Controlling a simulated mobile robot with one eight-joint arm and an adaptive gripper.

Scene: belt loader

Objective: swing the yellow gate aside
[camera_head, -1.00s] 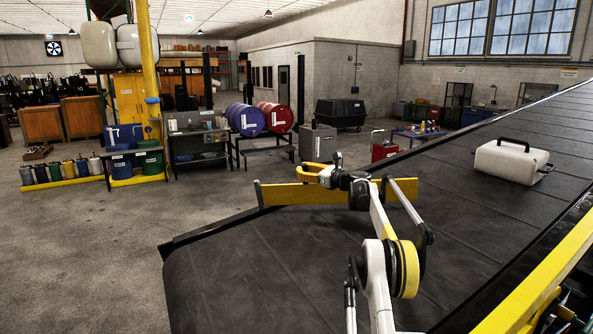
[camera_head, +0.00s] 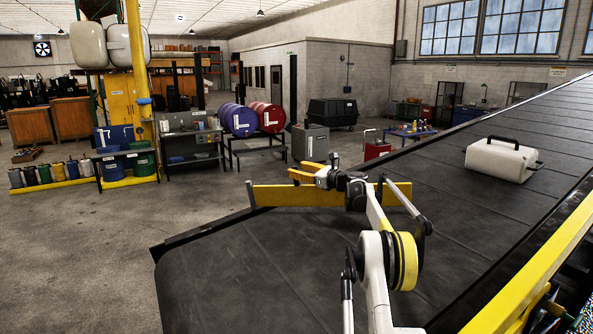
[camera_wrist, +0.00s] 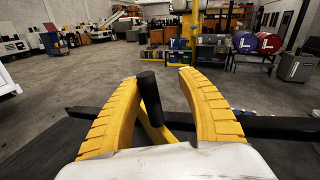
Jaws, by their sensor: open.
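The yellow gate (camera_head: 285,196) is a long flat bar standing across the lower part of the dark belt (camera_head: 240,265). My gripper (camera_head: 299,174) is above and in front of the bar in the head view, with yellow fingers pointing left. In the wrist view my gripper (camera_wrist: 159,78) is open, its two curved fingers wide apart. An upright black post (camera_wrist: 149,98) shows between the fingers, closer to the left one. A yellow bar (camera_wrist: 162,134) shows behind and below the post. I cannot tell whether either finger touches the post.
A pale case (camera_head: 495,159) with a black handle lies on the belt, up the slope to the right. A yellow rail (camera_head: 535,275) runs along the belt's near right side. Open concrete floor (camera_head: 100,240) lies to the left.

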